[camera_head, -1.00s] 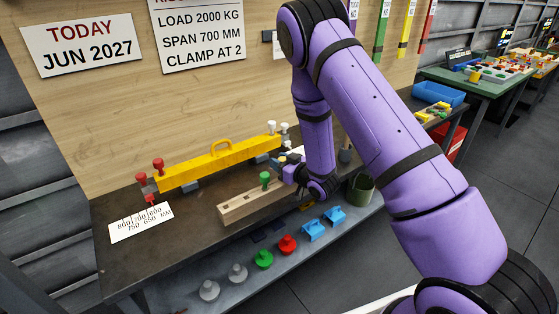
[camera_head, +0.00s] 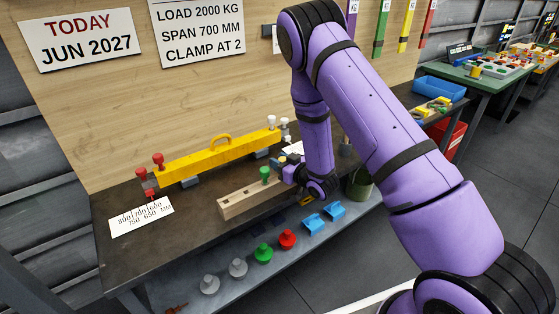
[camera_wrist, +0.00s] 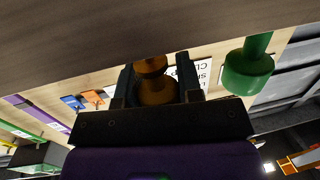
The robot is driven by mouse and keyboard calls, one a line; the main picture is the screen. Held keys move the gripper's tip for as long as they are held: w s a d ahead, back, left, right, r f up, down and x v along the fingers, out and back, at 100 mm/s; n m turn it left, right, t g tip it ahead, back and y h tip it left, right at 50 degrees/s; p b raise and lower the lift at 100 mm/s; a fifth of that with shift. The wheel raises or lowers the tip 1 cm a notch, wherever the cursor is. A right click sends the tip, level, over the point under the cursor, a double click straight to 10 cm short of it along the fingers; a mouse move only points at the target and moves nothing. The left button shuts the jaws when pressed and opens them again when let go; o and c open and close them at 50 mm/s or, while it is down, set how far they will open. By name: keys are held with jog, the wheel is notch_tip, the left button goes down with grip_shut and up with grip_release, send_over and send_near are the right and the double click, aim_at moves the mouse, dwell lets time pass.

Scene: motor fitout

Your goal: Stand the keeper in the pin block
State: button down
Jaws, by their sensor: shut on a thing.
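The wooden pin block (camera_head: 240,203) lies on the dark bench, with open holes toward its left end. A green keeper (camera_head: 264,174) stands upright in it; it also shows in the wrist view (camera_wrist: 247,72). My gripper (camera_head: 290,172) is at the right end of the block, just right of the green keeper. In the wrist view my gripper (camera_wrist: 157,88) is shut on an orange-brown keeper (camera_wrist: 156,90) with a dark band. Its narrow end meets the edge of the wood in the picture; I cannot tell whether it is in a hole.
A yellow spreader beam (camera_head: 215,160) lies behind the block, with red pins (camera_head: 158,160) at its left end. A number card (camera_head: 141,217) lies at left. The lower shelf holds grey, green and red knobs (camera_head: 287,240) and blue brackets (camera_head: 314,224). A green bucket (camera_head: 360,186) is at right.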

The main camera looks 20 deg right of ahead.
jog(key=shift+f, duration=0.4)
jog(key=c, duration=0.7)
grip_release()
jog(key=f+v, duration=0.1)
jog(key=v, duration=0.9)
jog(key=shift+s+d+r, duration=0.15)
jog(key=shift+s+r, duration=0.2)
jog(key=shift+r, duration=0.15)
